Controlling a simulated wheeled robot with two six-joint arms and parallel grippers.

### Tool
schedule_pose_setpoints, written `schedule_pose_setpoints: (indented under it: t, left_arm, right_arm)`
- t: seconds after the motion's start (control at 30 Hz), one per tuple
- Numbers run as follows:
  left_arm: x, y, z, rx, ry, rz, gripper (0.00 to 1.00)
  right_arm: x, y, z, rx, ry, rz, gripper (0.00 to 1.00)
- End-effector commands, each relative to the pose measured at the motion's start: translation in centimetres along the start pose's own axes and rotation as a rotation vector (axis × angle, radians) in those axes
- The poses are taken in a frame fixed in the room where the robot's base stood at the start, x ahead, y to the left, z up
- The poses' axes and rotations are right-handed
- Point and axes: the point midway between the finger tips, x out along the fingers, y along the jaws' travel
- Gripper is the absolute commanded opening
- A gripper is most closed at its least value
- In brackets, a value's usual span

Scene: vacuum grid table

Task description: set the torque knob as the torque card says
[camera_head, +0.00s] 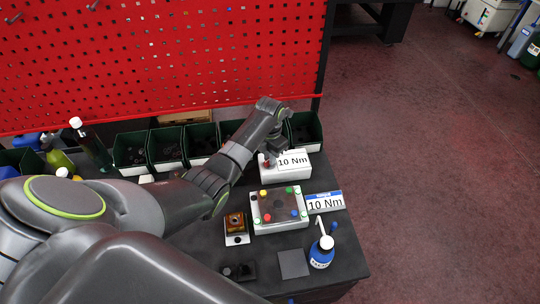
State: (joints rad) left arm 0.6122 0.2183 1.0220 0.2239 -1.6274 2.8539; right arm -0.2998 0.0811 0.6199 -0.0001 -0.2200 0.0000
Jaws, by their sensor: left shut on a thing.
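The torque card (325,202) stands at the right edge of the table, white with a blue header, and reads "10 Nm". Behind it a white box (288,175) bears a display (293,160) that also reads "10 Nm". My left gripper (270,157) reaches over the left part of this box and is shut on the torque knob there. My right gripper is not in view.
A white fixture (260,226) with a dark plate and coloured knobs sits in front of the box. Dark green bins (165,147) line the red pegboard (150,60).

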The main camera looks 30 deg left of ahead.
Motion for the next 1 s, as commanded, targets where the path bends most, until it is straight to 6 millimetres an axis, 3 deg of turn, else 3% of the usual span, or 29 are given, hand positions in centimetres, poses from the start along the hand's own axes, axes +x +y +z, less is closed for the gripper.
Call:
schedule_pose_setpoints:
  t: [0.6,0.63,0.8,1.0]
  left_arm:
    - [0.17,-0.02,-0.14,-0.045,0.004,-0.001,0.00]
    - [0.17,-0.02,-0.14,-0.045,0.004,-0.001,0.14]
    - [0.13,-0.03,-0.10,-0.045,0.003,-0.001,0.35]
    - [0.07,-0.03,-0.05,-0.044,0.001,-0.001,0.35]
  right_arm:
    - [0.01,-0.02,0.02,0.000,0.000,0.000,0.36]
    - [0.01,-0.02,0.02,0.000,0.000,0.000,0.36]
    - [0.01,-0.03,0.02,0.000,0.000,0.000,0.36]
    - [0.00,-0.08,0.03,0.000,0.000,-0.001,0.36]
